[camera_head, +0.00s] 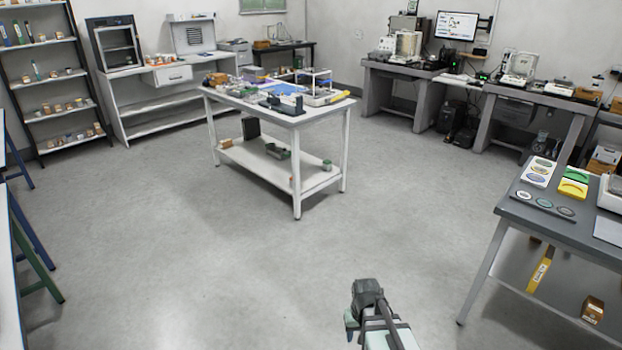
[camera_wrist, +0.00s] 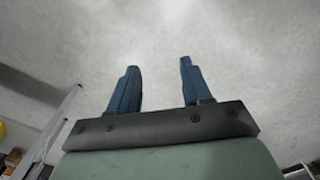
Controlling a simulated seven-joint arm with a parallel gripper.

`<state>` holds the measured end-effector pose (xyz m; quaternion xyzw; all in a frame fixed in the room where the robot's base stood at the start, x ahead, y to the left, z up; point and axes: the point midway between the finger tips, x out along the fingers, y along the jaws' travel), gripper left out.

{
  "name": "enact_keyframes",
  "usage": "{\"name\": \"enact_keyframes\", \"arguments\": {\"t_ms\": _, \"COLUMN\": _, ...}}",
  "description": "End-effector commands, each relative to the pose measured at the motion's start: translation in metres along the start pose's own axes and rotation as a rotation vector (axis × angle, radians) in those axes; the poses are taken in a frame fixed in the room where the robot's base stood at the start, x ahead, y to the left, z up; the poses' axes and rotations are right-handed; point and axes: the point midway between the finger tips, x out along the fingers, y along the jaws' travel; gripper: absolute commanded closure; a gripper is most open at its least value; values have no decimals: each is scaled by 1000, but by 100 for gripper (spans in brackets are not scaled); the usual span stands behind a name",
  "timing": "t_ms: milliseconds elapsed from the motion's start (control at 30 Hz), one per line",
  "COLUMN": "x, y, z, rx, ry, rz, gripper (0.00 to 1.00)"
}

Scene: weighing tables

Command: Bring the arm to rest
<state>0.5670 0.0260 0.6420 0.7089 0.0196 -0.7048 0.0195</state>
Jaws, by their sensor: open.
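My gripper (camera_wrist: 157,82) shows in the wrist view with two blue fingers standing apart. Nothing is between them, and only bare grey floor shows beyond. In the head view my arm reaches up from the bottom edge, right of centre, over open floor. The fingers cannot be made out clearly there. My arm touches nothing that I can see.
A dark grey table (camera_head: 510,212) with coloured pads stands at the right. A white table (camera_head: 297,121) loaded with equipment stands at the centre back. Weighing benches (camera_head: 485,130) line the back right, shelves (camera_head: 48,83) the left. The floor (camera_head: 200,250) between is clear.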

Motion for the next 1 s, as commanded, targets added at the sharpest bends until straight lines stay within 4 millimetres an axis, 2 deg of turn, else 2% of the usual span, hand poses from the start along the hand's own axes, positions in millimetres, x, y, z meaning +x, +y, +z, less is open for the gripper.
{"name": "enact_keyframes", "arguments": {"t_ms": 33, "x": 1, "y": 10, "z": 10, "rx": 21, "ry": -2, "rz": 0, "gripper": 51}}
{"name": "enact_keyframes", "arguments": {"t_ms": 167, "x": 4, "y": 30, "z": 25, "rx": 66, "ry": -1, "rz": 0, "gripper": 51}}
{"name": "enact_keyframes", "arguments": {"t_ms": 367, "x": 34, "y": 24, "z": 45, "rx": 57, "ry": -63, "rz": -2, "gripper": 51}}
{"name": "enact_keyframes", "arguments": {"t_ms": 567, "x": 66, "y": 23, "z": 77, "rx": 57, "ry": -135, "rz": -3, "gripper": 51}}
{"name": "enact_keyframes", "arguments": {"t_ms": 1000, "x": 149, "y": 17, "z": 187, "rx": 58, "ry": -360, "rz": -10, "gripper": 51}}
